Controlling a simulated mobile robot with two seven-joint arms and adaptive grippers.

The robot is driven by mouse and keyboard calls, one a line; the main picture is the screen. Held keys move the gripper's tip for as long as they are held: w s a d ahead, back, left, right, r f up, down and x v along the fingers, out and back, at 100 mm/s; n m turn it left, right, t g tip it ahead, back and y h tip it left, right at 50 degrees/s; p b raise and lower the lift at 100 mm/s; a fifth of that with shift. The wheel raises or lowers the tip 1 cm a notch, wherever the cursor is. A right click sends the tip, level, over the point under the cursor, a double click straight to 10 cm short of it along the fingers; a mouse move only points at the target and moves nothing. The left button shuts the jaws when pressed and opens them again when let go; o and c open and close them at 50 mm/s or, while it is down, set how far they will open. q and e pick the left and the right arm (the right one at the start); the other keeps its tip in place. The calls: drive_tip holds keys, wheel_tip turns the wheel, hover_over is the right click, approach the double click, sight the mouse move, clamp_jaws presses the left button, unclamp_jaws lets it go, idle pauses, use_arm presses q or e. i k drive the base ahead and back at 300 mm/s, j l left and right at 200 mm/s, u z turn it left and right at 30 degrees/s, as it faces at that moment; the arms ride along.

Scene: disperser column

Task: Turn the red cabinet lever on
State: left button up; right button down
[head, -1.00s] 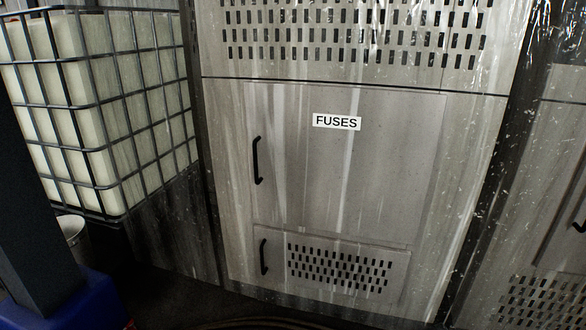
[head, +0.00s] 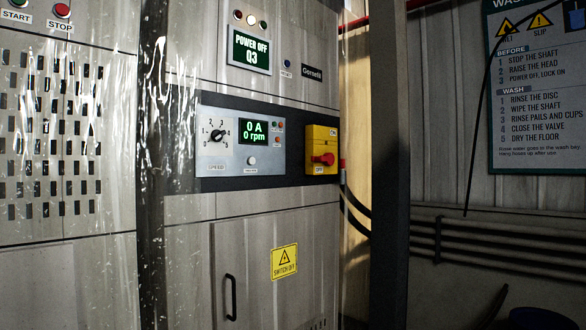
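The red cabinet lever (head: 325,159) is a red rotary handle on a yellow switch plate (head: 321,138), right of centre on the cabinet's dark control band. The red handle lies roughly horizontal. Small labels above and below it are too small to read surely. A display (head: 250,50) above reads "POWER OFF Q3". Another display (head: 254,131) on the grey speed panel reads "0 A" and "0 rpm". Neither of my grippers is in view.
The cabinet door (head: 265,270) below has a black handle (head: 230,297) and a yellow "SWITCH OFF" sign (head: 284,262). A dark post (head: 389,180) stands right of the cabinet. A wash notice (head: 537,85) and pipes (head: 490,238) are on the right wall.

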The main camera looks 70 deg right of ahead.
sight(328, 159)
drive_tip(key=z, duration=2.35)
drive_tip(key=i+l+z, duration=0.1)
drive_tip(key=i, duration=0.2)
drive_tip(key=i+l+z, duration=0.1)
drive_tip(key=i+l, duration=0.15)
